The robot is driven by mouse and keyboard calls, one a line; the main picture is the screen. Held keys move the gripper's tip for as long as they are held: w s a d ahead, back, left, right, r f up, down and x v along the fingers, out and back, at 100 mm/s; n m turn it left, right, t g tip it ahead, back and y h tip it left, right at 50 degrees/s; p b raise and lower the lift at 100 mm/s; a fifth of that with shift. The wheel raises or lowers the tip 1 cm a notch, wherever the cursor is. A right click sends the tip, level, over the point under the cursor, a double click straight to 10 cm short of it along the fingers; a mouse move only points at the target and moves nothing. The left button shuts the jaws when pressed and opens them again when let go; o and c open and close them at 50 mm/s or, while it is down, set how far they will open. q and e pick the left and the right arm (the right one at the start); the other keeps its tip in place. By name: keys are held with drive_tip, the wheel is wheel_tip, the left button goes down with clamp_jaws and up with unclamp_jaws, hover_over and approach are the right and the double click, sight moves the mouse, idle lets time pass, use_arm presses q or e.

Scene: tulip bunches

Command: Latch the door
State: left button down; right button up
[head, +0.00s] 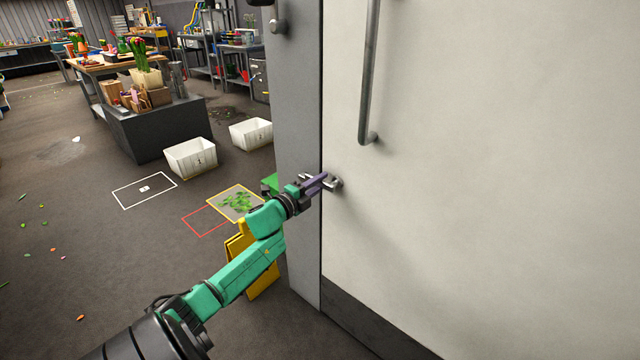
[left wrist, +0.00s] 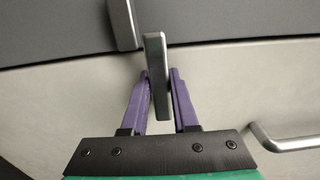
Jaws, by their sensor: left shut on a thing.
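The pale door (head: 500,170) fills the right side of the head view, its left edge along a grey frame post (head: 297,100). A small metal latch lever (head: 334,183) sits near that edge. It also shows in the left wrist view (left wrist: 156,60), between the purple fingers. My left gripper (head: 317,182) is shut on the lever, with the lever's end between the fingertips. In the left wrist view, a second metal piece (left wrist: 122,25) is on the dark grey frame beside the lever's tip. My right gripper is not in view.
A long metal pull handle (head: 369,80) stands on the door above the latch. A yellow folding stand (head: 262,282) is on the floor behind my left arm. White crates (head: 190,157) and a tulip workbench (head: 150,125) are farther back. Floor at left is mostly clear.

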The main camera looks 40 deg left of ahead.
use_arm(q)
drive_tip(key=c, duration=0.7)
unclamp_jaws()
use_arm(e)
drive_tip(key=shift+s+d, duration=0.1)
use_arm(q)
drive_tip(key=shift+s, duration=0.1)
drive_tip(key=shift+s, duration=0.25)
drive_tip(key=s+p, duration=0.1)
drive_tip(key=s, duration=1.3)
drive_tip(key=shift+d+p, duration=0.15)
drive_tip(key=shift+p, duration=0.2)
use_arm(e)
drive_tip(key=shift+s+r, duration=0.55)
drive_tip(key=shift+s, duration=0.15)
